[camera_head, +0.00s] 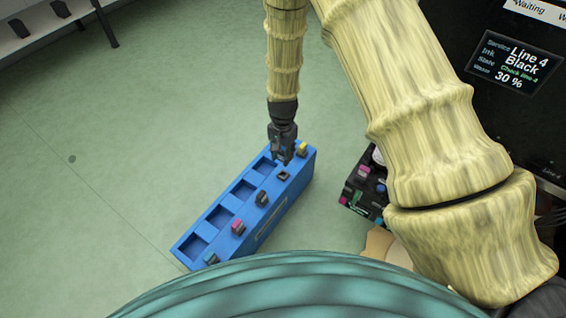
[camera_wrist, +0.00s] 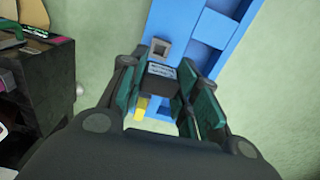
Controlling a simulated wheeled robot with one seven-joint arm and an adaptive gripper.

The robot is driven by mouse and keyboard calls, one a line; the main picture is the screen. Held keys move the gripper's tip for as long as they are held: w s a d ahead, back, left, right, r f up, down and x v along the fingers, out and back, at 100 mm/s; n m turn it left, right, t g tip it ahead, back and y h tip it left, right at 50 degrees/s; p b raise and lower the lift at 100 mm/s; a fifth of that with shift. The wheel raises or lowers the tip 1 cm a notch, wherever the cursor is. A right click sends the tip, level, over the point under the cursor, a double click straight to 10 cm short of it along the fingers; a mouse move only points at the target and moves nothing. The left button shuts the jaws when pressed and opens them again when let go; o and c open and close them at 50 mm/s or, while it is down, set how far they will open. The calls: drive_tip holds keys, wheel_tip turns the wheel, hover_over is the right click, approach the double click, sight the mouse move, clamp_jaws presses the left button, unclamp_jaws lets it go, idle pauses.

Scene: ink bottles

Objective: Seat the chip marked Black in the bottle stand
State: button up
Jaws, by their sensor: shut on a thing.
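My gripper (camera_head: 283,158) is shut on a dark chip with a pale label (camera_wrist: 161,70); the label is too small to read. It holds the chip over the blue bottle stand (camera_head: 273,217), near its yellow-chip end. In the wrist view, a small grey square socket (camera_wrist: 161,46) shows just beyond the chip on the stand (camera_wrist: 182,25). In the head view, the dark square socket (camera_head: 283,176) lies just below the gripper. I cannot tell whether the held chip touches the stand.
Along the stand sit a yellow chip (camera_head: 302,149), a dark chip (camera_head: 262,198), a magenta chip (camera_head: 238,227) and a teal chip (camera_head: 211,258), beside square recesses. A dark crate (camera_head: 357,190) with coloured items stands to the right. A screen (camera_head: 514,62) reads "Line 4 Black". Floor at left is clear.

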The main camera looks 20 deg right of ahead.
wheel_tip(320, 180, down, 2)
drive_tip(key=shift+d+f+b, duration=0.1)
drive_tip(key=shift+b, duration=0.2)
wheel_tip(320, 180, down, 5)
drive_tip(key=b, duration=0.4)
drive_tip(key=shift+b, duration=0.35)
drive_tip(key=shift+r+p, duration=0.25)
drive_tip(key=shift+p, duration=0.85)
drive_tip(key=shift+f+p, duration=0.8)
drive_tip(key=shift+f, duration=0.2)
idle(1.6)
drive_tip(key=o, duration=0.9)
drive_tip(key=shift+o, duration=0.2)
drive_tip(key=shift+r+p, duration=3.25)
drive_tip(key=shift+r, duration=0.3)
